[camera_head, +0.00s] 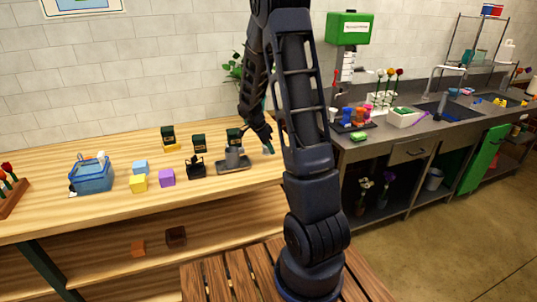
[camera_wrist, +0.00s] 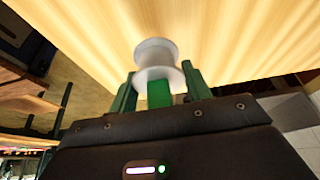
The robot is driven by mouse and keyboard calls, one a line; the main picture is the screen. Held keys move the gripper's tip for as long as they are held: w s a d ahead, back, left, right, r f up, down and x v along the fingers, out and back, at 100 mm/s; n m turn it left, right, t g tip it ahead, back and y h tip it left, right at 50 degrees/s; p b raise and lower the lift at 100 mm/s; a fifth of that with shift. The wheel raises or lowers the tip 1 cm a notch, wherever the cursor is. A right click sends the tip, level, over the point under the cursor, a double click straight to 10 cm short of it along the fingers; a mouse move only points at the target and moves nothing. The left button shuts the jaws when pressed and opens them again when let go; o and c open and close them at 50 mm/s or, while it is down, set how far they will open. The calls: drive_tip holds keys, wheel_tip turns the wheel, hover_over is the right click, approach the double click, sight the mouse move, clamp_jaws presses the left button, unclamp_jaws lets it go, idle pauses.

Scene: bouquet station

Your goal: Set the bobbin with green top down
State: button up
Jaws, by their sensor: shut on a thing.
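The bobbin (camera_wrist: 156,53) is white with a green part nearest my gripper in the wrist view. My gripper (camera_wrist: 160,82) is shut on it, with a green finger on each side. The white end points away from my palm toward the light wooden table (camera_wrist: 240,35). I cannot tell whether it touches the wood. The bobbin is too small there to make out clearly.
A grey stand (camera_head: 234,160) and a black holder (camera_head: 196,167) stand left of my gripper. The table's front is clear.

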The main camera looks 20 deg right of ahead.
sight(271, 159)
drive_tip(key=shift+f, duration=1.9)
drive_tip(key=shift+f, duration=0.15)
drive_tip(key=o, duration=1)
drive_tip(key=shift+c, duration=0.2)
drive_tip(key=v, duration=1.1)
drive_tip(key=s+r+n+t+y, duration=0.15)
drive_tip(key=s+r+n, duration=0.25)
drive_tip(key=s+r, duration=0.5)
drive_tip(key=s+a+r+n+t+y, duration=0.1)
drive_tip(key=s+r+n, duration=0.2)
drive_tip(key=s, duration=0.4)
drive_tip(key=s+a+r+n+t+y, duration=0.1)
drive_tip(key=s+r+n, duration=0.2)
drive_tip(key=s+n, duration=0.3)
drive_tip(key=s+a+r+n+t+y, duration=0.1)
drive_tip(key=s+r+n, duration=0.2)
drive_tip(key=s, duration=0.6)
drive_tip(key=shift+a+r+n, duration=0.2)
drive_tip(key=shift+r+n, duration=0.2)
drive_tip(key=shift+n, duration=0.6)
